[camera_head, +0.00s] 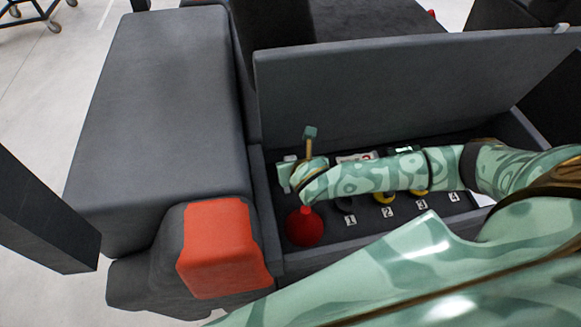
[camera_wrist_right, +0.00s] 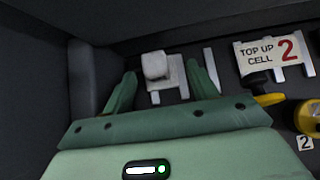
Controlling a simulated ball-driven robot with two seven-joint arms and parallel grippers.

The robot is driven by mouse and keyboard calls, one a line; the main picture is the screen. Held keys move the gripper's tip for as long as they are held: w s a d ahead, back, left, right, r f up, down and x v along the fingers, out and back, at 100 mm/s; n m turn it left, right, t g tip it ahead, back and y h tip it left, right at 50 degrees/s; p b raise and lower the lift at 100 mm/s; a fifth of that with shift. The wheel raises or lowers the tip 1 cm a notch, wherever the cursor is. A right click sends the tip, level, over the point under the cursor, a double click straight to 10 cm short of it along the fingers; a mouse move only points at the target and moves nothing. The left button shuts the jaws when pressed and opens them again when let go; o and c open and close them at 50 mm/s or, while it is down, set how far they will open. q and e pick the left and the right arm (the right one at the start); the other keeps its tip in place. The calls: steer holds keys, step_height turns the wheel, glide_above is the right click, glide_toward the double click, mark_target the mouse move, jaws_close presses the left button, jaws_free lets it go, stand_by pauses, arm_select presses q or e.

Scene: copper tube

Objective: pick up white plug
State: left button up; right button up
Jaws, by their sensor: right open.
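The white plug (camera_wrist_right: 156,66) is a small, rounded, pale block in the right wrist view. It sits upright on a flat, light base near the dark wall of the open bin. My right gripper (camera_wrist_right: 162,84) is open, with one green finger on each side of the plug and visible space between them and it. In the head view my right arm reaches in from the right, and its hand (camera_head: 306,178) is at the left end of the bin. I cannot make out the plug there. My left gripper is not in view.
The grey bin (camera_head: 267,205) has a raised lid (camera_head: 390,90) behind my arm. A red ball (camera_head: 305,227) lies near its front left corner. Labels numbered 1 to 3 and beyond line the bin.

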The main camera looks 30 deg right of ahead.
steer(key=shift+x, duration=1)
steer(key=x, duration=0.3)
steer(key=a+b+x, duration=0.1)
steer(key=x, duration=0.1)
steer(key=shift+w, duration=0.25)
steer(key=shift+s+r, duration=0.1)
steer(key=shift+s, duration=0.05)
steer(key=shift+c, duration=1.2)
steer(key=c, duration=0.8)
